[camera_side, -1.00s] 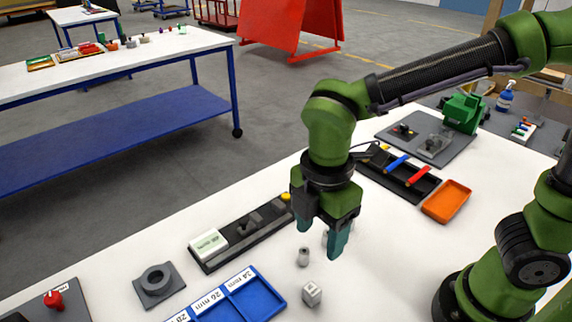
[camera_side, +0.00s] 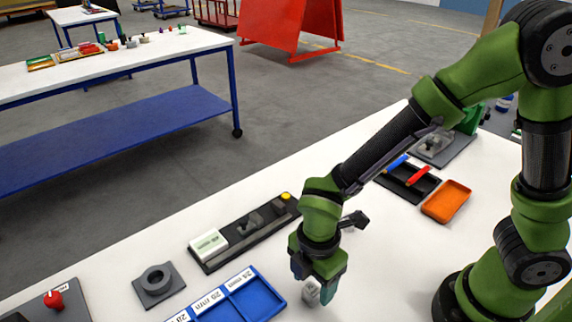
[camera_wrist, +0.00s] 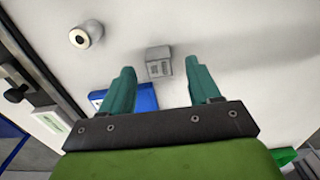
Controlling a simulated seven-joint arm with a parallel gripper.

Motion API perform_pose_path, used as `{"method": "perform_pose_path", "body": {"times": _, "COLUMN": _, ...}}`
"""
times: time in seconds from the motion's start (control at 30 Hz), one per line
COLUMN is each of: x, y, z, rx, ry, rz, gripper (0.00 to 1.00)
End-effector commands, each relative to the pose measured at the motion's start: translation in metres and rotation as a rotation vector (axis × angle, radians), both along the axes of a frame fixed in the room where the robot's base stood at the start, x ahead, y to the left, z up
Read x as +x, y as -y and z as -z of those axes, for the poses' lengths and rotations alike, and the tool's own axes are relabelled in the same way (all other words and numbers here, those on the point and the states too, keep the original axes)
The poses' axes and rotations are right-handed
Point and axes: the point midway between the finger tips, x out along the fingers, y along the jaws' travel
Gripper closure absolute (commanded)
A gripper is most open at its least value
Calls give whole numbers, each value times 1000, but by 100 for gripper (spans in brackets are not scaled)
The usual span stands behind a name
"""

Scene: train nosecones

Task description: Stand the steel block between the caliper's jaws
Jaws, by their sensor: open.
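The steel block (camera_side: 311,292) is a small grey cube on the white table, partly hidden by my gripper (camera_side: 313,280) in the side view. In the wrist view the block (camera_wrist: 158,61) shows dark markings on one face and lies just beyond my open fingertips (camera_wrist: 163,80), in line with the space between them. My gripper is empty, low and pointing down. The caliper (camera_side: 243,234) lies flat behind and left of the gripper, a dark base with a pale display, grey jaws and a yellow knob. Part of it shows at the left of the wrist view (camera_wrist: 38,98).
A blue labelled tray (camera_side: 250,300) stands close to the left of the block. A round steel piece (camera_wrist: 86,34) stands nearby in the wrist view. A grey ring fixture (camera_side: 158,284) is further left. An orange tray (camera_side: 446,201) and a black tray (camera_side: 410,182) stand behind right.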

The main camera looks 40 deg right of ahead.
Motion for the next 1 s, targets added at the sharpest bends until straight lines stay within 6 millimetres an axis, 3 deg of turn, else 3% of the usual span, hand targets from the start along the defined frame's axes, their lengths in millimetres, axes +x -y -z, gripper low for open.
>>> {"method": "perform_pose_path", "body": {"times": 0.2, "x": 1, "y": -1, "z": 29, "rx": -2, "ry": -2, "rz": -1, "gripper": 38}}
{"method": "perform_pose_path", "body": {"times": 0.47, "x": 1, "y": -1, "z": 31, "rx": 0, "ry": 0, "rz": 0, "gripper": 38}}
{"method": "perform_pose_path", "body": {"times": 0.87, "x": 1, "y": -1, "z": 31, "rx": 0, "ry": 0, "rz": 0, "gripper": 96}}
{"method": "perform_pose_path", "body": {"times": 1.0, "x": 1, "y": -1, "z": 31, "rx": 1, "ry": 1, "rz": 0, "gripper": 100}}
